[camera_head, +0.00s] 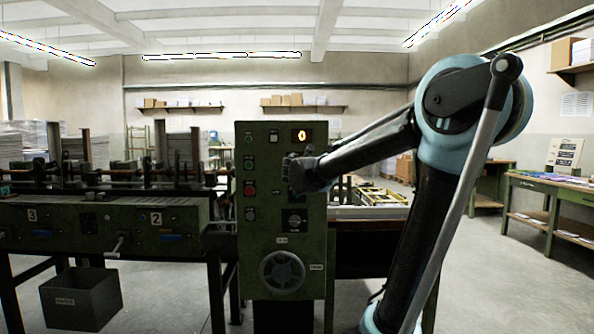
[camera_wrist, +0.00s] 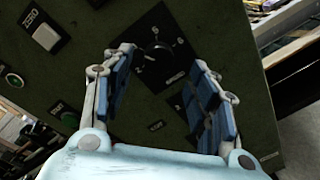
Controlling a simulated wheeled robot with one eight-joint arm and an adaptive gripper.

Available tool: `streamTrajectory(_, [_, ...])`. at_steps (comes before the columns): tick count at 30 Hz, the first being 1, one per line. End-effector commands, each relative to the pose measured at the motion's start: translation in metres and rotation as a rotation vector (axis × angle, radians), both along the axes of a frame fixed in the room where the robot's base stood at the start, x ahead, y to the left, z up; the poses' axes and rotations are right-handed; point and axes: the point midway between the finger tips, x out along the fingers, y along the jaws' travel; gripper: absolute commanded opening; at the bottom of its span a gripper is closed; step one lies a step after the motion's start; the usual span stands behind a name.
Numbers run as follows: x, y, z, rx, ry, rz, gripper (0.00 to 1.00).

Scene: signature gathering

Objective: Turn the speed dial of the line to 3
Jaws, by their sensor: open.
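The green control panel (camera_head: 262,235) stands in the middle of the head view, with a lit display (camera_head: 302,135) at its top reading 0. My gripper (camera_head: 298,174) is in front of the panel's upper right part and hides what lies behind it. In the wrist view my gripper (camera_wrist: 165,88) is open, with blue-padded fingers. A black dial knob (camera_wrist: 156,52) on a black plate with small white numbers shows beyond and between the fingertips. I see no contact with it; its pointer is too small to read. The plate's label is also unreadable.
A lower dial (camera_head: 294,219) and a handwheel (camera_head: 282,271) are below my gripper. Push buttons run down the panel's left side, including a red one (camera_head: 249,189). A white button (camera_wrist: 45,37) labelled ZERO is left of the dial. A dark bin (camera_head: 80,300) stands at lower left.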

Motion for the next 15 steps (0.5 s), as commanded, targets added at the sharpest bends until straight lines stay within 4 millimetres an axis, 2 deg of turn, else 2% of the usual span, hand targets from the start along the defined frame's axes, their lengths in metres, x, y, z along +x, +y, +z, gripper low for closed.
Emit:
streamTrajectory(9, [-0.046, 0.004, 0.002, -0.001, 0.001, 0.002, 0.53])
streamTrajectory(15, [-0.067, 0.005, 0.003, -0.001, 0.001, 0.001, 0.53])
